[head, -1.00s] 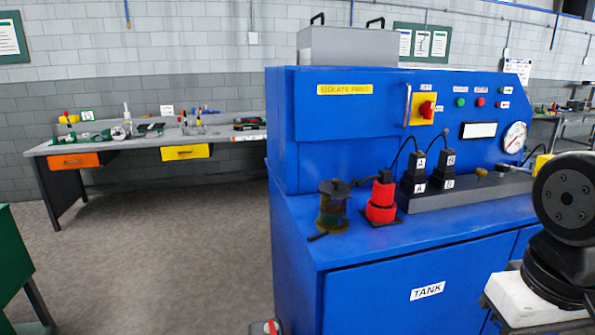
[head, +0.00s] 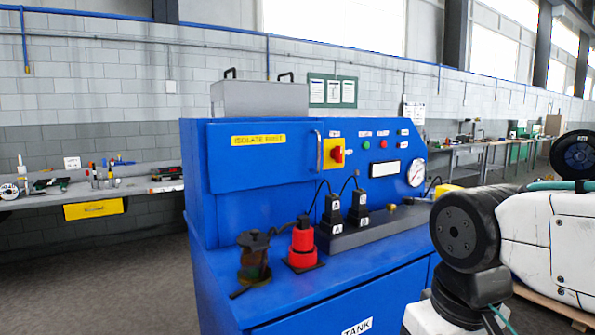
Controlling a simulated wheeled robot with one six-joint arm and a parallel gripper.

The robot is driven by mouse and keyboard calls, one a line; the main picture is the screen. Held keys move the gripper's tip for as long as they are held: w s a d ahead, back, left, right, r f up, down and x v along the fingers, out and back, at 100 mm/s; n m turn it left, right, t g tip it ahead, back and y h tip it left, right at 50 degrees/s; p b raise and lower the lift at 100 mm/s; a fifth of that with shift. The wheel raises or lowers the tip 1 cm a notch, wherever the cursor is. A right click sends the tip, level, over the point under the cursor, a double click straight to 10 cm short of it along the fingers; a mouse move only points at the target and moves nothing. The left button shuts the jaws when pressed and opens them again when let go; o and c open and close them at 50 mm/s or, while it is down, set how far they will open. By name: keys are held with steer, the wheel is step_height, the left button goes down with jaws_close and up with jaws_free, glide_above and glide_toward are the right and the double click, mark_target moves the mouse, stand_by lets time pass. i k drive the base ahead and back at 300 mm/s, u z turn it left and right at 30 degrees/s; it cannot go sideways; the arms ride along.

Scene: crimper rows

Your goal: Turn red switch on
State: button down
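The red switch (head: 338,154) is a red rotary knob on a yellow plate (head: 328,161) on the upright front of the blue machine (head: 240,187). It sits just right of a vertical metal handle. The knob is small, and I cannot tell its setting. My arm shows at the right, in front of the machine's right side, but my gripper is out of view. Nothing of mine touches the switch.
A red-topped device (head: 302,243), a dark rusty cylinder (head: 254,257) and two black plugs (head: 331,215) stand on the machine's ledge. A gauge (head: 416,173) is at right. A bench with a yellow drawer (head: 94,209) stands left. Floor at lower left is clear.

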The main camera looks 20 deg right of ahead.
mark_target(336, 154)
steer(key=z, duration=0.45)
steer(key=k, duration=0.5)
steer(key=z, duration=0.95)
steer(key=i, duration=1)
steer(key=u, duration=0.9)
steer(key=i, duration=0.55)
steer(key=u, duration=0.6)
